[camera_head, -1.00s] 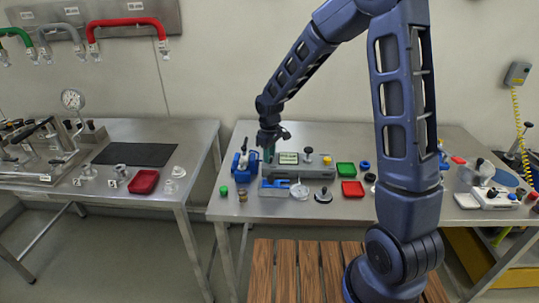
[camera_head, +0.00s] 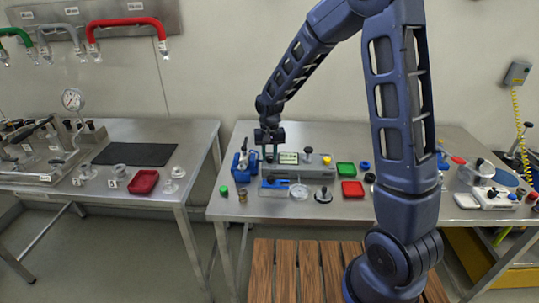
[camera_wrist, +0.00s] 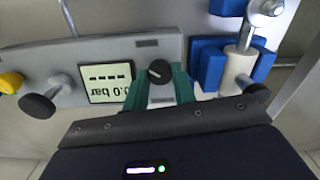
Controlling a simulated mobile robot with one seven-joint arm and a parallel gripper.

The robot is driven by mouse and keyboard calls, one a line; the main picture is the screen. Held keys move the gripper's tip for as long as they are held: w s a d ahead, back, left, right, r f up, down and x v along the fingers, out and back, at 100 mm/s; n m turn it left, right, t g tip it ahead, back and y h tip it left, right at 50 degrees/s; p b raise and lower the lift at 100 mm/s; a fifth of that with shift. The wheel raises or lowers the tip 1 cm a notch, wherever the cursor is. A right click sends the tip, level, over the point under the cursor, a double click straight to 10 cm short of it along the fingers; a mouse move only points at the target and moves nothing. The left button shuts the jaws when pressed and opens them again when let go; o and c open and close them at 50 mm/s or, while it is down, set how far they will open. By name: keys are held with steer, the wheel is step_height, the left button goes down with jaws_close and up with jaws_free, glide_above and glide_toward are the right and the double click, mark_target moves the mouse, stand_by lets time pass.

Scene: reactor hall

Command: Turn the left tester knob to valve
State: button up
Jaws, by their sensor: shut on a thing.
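The tester (camera_head: 318,171) is a grey box on the right-hand table, with a small display (camera_head: 288,158) that reads 0.0 bar in the wrist view (camera_wrist: 108,83). Its left knob (camera_wrist: 159,71) is round and black with a light pointer mark. My gripper (camera_head: 269,153) is at the left end of the tester. In the wrist view its two green fingers (camera_wrist: 166,86) are closed on either side of this knob. Another black knob (camera_wrist: 38,105) stands on the tester's other side. The valve lettering cannot be made out.
A blue vise-like fixture (camera_head: 241,166) stands close to the tester's left end, near my gripper. A blue piece (camera_head: 274,184) and a clear dish (camera_head: 299,192) lie in front.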

mark_target(270, 157)
steer(key=shift+m, duration=0.8)
steer(key=o, duration=1)
steer(key=shift+r, duration=0.1)
step_height(270, 157, up, 11)
steer(key=shift+f, duration=0.15)
